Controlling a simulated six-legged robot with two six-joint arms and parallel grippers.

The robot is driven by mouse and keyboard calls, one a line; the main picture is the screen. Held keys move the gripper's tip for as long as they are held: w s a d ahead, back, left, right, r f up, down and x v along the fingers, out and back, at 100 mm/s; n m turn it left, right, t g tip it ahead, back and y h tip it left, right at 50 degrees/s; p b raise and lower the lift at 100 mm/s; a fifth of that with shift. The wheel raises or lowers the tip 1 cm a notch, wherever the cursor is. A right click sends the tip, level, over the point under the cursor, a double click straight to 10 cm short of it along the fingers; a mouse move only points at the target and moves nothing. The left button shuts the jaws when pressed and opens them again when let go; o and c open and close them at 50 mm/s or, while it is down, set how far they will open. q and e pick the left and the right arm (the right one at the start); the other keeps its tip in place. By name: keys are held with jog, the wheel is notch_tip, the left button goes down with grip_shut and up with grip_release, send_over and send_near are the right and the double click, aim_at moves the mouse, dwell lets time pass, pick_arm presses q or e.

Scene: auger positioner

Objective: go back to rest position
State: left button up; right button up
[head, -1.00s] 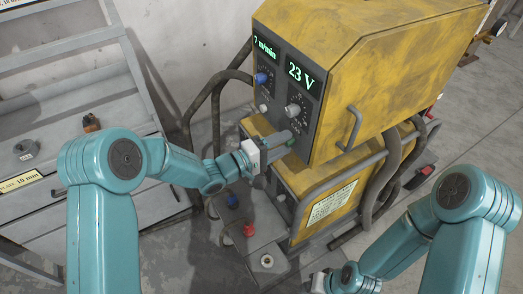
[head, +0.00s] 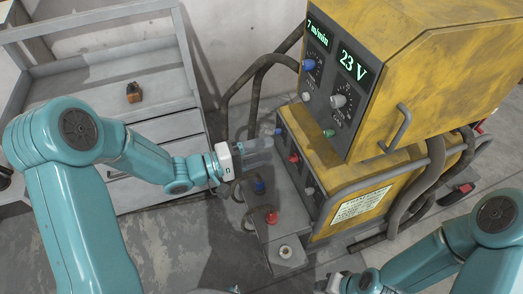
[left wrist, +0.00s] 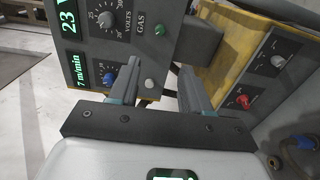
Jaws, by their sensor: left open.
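My left gripper (head: 262,148) is in front of the yellow welding machine (head: 440,60), left of its lower panel. In the left wrist view its two fingers (left wrist: 160,90) stand apart with nothing between them. Past the fingers, that view shows the machine's dials and green display (left wrist: 78,62). My right arm (head: 460,255) is at the lower right. Its white gripper body (head: 335,284) shows at the bottom edge of the head view, and its fingers are not clear.
A grey shelf cart (head: 95,75) with a small orange-brown block (head: 133,92) stands at the left. Blue (head: 259,187) and red (head: 271,217) connectors sit on the machine's base. Thick cables hang around the machine. Floor is clear between cart and machine.

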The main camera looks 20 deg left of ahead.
pick_arm(q)
jog(key=s+d+f+n+g+y, duration=0.1)
jog(key=s+d+f+g+y, duration=0.15)
jog(key=f, duration=0.75)
jog(key=s+d+f+n+g+y, duration=0.15)
jog(key=s+f+y, duration=0.25)
jog(key=f, duration=0.6)
jog(key=s+a+f+m+g+y, duration=0.1)
jog(key=s+f+m+g+y, duration=0.1)
jog(key=s, duration=0.5)
jog(key=s+a+f+m+g+y, duration=0.2)
jog(key=s+f+m+g, duration=0.2)
jog(key=s+f+m, duration=0.1)
jog(key=shift+s+f+m, duration=0.4)
jog(key=shift+s+m, duration=0.05)
jog(key=shift+s, duration=0.65)
jog(key=shift+c, duration=0.4)
